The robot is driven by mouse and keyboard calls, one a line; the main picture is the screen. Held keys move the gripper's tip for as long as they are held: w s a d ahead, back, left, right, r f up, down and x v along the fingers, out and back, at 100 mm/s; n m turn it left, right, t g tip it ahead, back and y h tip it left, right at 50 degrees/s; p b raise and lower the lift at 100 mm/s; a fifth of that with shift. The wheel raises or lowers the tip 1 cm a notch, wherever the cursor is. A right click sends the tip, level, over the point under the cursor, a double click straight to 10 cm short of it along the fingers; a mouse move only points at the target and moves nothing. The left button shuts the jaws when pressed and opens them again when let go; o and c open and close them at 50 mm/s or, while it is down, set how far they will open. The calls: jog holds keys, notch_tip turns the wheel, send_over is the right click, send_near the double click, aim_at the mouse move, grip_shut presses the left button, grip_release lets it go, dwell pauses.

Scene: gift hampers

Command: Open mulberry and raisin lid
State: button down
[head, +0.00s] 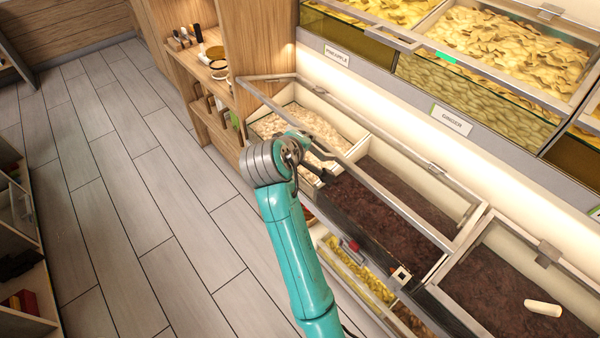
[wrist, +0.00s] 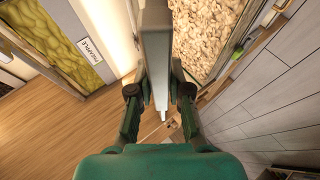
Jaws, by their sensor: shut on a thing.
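A metal-framed lid (head: 385,198) spans the bin of pale, flaky pieces, seemingly mulberries (head: 300,128), and the bin of dark pieces, seemingly raisins (head: 385,215). In the head view its front bar stands above the bins' front rim, so the lid looks tilted up part way. My gripper (head: 325,172) is at the front bar, near the divider between the two bins. In the wrist view my gripper (wrist: 160,92) is shut on the grey lid bar (wrist: 155,45), with a finger on each side. The pale pieces (wrist: 216,38) show to the right of the bar. My arm hides part of the bins' front.
Another dark-filled bin (head: 510,285) with a white scoop-like piece (head: 543,308) is at the lower right. Bins labelled pineapple (head: 337,56) and ginger (head: 452,119) stand higher behind. A wooden shelf (head: 205,70) adjoins the left end. The floor (head: 130,190) at left is clear.

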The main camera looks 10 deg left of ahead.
jog(key=w+d+r, duration=0.2)
jog(key=w+r, duration=0.1)
jog(key=r, duration=0.2)
jog(key=w+d+r, duration=0.2)
jog(key=w+r, duration=0.1)
jog(key=r, duration=0.3)
jog(key=shift+d, duration=0.4)
jog(key=shift+r, duration=0.1)
jog(key=c, duration=1.1)
grip_release()
jog(key=v, duration=1.1)
jog(key=shift+s+a+r, duration=0.1)
jog(key=shift+s+r, duration=0.15)
jog(key=shift+s, duration=0.05)
